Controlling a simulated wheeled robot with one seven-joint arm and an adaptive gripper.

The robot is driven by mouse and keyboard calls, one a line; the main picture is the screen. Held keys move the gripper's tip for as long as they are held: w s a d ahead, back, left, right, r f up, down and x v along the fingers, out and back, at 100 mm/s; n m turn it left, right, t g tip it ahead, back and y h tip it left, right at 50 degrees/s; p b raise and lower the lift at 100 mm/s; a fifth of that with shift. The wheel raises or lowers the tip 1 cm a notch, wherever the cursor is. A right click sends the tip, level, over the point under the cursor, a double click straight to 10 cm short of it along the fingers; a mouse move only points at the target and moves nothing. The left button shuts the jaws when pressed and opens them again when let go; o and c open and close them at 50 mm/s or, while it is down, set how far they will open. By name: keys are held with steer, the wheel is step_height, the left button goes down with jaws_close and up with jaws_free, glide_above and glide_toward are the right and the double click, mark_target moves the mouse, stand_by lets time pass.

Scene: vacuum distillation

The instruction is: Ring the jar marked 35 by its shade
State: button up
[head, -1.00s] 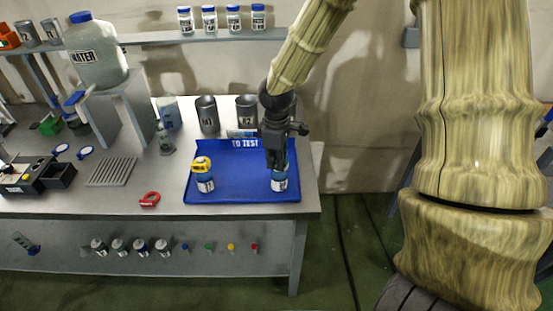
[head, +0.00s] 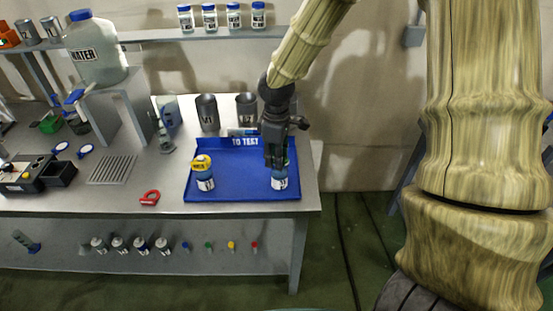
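Two small jars stand upright on the blue "TO TEST" tray (head: 238,188). The right jar (head: 279,182) also has a white label and stands near the tray's right side. The marks on both labels are too small to read surely, so I cannot tell which is 35. My gripper (head: 276,160) points down at the right jar's top and hides much of it. Whether its fingers are closed on anything is not clear.
A red clip-like ring (head: 149,198) lies left of the tray. Dark cups (head: 207,112) stand behind it. A water jug (head: 95,52) stands on a riser at the left.

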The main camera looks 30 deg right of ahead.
step_height(320, 180, up, 11)
steer(key=shift+f, duration=0.15)
stand_by(0.4)
steer(key=shift+s+f, duration=0.1)
